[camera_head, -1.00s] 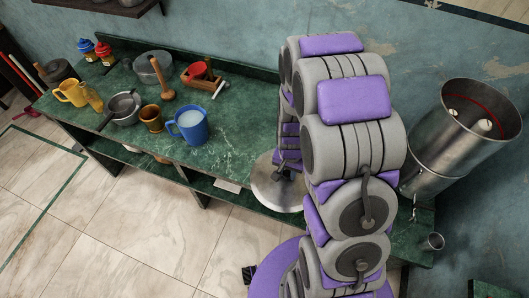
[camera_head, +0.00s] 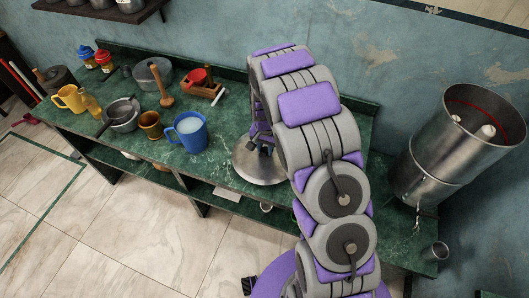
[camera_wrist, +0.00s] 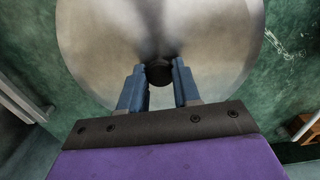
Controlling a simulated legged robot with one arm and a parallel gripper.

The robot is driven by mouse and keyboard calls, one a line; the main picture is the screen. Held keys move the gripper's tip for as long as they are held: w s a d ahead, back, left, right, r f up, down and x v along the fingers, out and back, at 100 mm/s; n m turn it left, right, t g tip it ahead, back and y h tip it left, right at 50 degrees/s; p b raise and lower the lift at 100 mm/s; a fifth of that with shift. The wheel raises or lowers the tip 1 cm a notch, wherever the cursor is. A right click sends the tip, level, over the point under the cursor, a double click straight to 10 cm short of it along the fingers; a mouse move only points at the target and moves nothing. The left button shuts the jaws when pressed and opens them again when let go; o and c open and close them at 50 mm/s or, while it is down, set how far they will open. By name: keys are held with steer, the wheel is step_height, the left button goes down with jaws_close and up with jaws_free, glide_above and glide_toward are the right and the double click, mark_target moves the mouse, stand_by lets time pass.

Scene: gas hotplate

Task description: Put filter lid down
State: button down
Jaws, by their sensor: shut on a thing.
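The filter lid (camera_head: 255,169) is a round, shiny metal disc with a dark knob. In the head view it is at the front edge of the green counter, right of the blue mug, partly hidden by my arm. In the wrist view the lid (camera_wrist: 95,40) fills the upper middle. My gripper (camera_wrist: 160,76) is shut on its dark knob, one blue finger on each side. The gripper (camera_head: 263,147) is mostly hidden by my arm in the head view. The lid looks about level over the counter; I cannot tell whether it touches. The filter (camera_head: 455,140) stands open-topped at the right.
The green counter (camera_head: 222,128) has bare room behind the lid and right of the blue mug (camera_head: 189,132). A brown mug (camera_head: 150,125), a metal pot (camera_head: 122,116) and a yellow mug (camera_head: 70,98) stand farther left. A metal cup (camera_head: 436,251) is below the filter.

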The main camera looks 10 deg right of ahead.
mark_target(265, 148)
steer(key=shift+w+f, duration=0.2)
steer(key=shift+w, duration=0.1)
step_height(265, 148, down, 3)
steer(key=shift+f+b, duration=0.15)
steer(key=shift+b, duration=0.35)
steer(key=c, duration=0.8)
jaws_free()
